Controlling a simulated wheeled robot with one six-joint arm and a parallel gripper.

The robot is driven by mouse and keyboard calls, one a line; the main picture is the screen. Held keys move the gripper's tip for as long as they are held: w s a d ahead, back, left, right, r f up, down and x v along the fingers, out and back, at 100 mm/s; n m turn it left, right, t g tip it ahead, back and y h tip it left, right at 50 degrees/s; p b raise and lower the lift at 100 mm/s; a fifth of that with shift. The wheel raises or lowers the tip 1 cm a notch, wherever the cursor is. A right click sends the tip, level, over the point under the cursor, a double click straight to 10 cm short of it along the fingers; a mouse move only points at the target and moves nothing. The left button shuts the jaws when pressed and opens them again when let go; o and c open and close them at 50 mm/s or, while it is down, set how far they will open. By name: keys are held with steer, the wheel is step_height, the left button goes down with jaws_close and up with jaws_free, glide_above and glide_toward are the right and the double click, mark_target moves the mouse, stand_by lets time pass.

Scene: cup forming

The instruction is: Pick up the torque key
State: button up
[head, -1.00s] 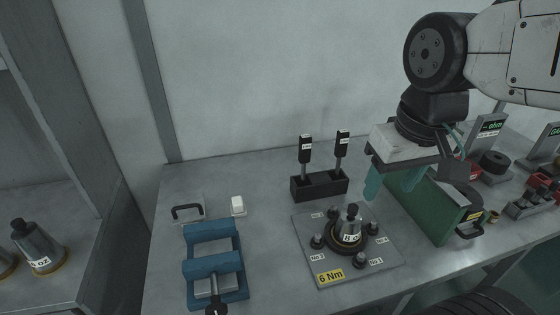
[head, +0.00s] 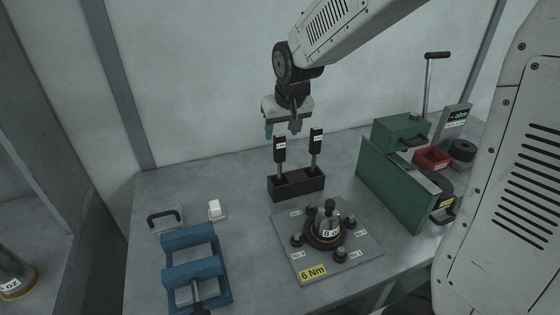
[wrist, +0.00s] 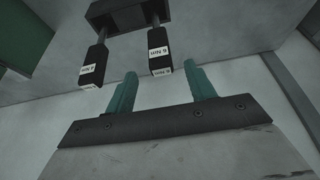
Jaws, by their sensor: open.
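Two torque keys with black, white-labelled handles stand upright in a black holder (head: 296,188). The left key (head: 279,150) and right key (head: 316,142) have labels too small to read surely in the head view. My gripper (head: 282,128) is open and empty, just above the left key's handle and apart from it. In the wrist view, the teal fingertips (wrist: 160,72) are spread, with one key handle (wrist: 160,50) ahead between them. The other handle (wrist: 93,66) is off to the left. Both labels show "Nm" upside down; the digits are hard to read.
A plate (head: 355,262) marked 6 Nm carries a metal cup form and several black knobs in front of the holder. A green panel (head: 395,185) stands to the right. A blue clamp fixture (head: 192,240) and a white block (head: 214,208) are to the left.

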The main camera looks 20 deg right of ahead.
mark_target(280, 136)
steer(key=x, duration=0.4)
steer(key=shift+w+f, duration=0.1)
steer(key=shift+f, duration=0.2)
steer(key=shift+a, duration=0.1)
steer(key=shift+c, duration=0.3)
steer(key=c, duration=1)
steer(key=shift+r, duration=0.1)
